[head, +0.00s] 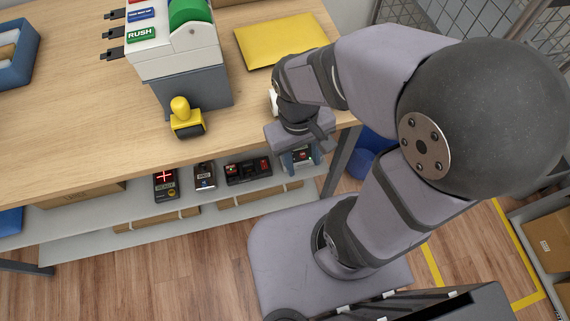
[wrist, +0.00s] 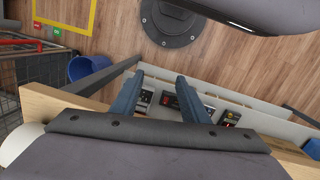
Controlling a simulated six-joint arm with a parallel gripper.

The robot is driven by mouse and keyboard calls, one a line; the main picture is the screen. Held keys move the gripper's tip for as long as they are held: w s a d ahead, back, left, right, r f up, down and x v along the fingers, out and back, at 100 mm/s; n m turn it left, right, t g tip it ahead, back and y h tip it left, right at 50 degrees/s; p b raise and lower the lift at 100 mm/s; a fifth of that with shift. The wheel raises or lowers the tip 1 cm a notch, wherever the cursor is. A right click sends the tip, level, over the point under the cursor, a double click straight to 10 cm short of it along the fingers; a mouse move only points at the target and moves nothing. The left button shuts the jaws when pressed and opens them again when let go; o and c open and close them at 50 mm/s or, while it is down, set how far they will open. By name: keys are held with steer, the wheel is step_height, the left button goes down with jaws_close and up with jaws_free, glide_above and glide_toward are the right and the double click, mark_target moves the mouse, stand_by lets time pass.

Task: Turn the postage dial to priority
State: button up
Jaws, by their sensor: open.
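I cannot pick out the postage dial for certain. Several small control units sit in a row on the ledge below the counter's front edge. In the head view they are a unit with a red cross display (head: 165,184), a small black unit (head: 204,177) and a wider black unit with red parts (head: 248,171). Another unit (head: 302,154) is partly hidden by my gripper (head: 300,160). In the wrist view my gripper (wrist: 161,78) is open, its two blue-grey fingers apart above the row. A dark unit (wrist: 171,101) shows between the fingers, with nothing held.
On the counter (head: 80,130) stand a yellow-handled stamp (head: 182,118), a white and grey machine (head: 180,62) with a RUSH label, and a yellow envelope (head: 282,40). A blue bin (head: 372,152) stands beside the counter leg (head: 340,160).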

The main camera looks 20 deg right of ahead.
step_height(320, 180, down, 21)
steer(key=n+h+b, duration=0.7)
steer(key=n+b, duration=0.1)
steer(key=b, duration=1.5)
steer(key=w+a+f+n+t+h+b, duration=0.1)
steer(key=w+f+n+t+h+b, duration=0.1)
steer(key=w+f+n+t+b, duration=0.1)
steer(key=w+a+f+n+t+h+b, duration=0.2)
steer(key=w+f+n+t+b, duration=0.2)
steer(key=w+f+n+b, duration=0.1)
steer(key=w+a+f+n+t+h+b, duration=0.2)
steer(key=w+f+n+t+h+b, duration=0.1)
steer(key=w+f+n+b, duration=0.2)
steer(key=shift+w+a+f+n+t+b, duration=0.15)
steer(key=shift+f+n+t+b, duration=0.15)
steer(key=shift+n+b, duration=0.5)
steer(key=shift+w+a+r, duration=0.1)
steer(key=shift+w+a, duration=0.05)
steer(key=shift+a, duration=0.05)
steer(key=shift+b+x, duration=1.25)
steer(key=shift+x, duration=1.8)
steer(key=shift+w+d, duration=0.35)
steer(key=shift+d, duration=0.2)
steer(key=shift+c, duration=0.2)
jaws_close()
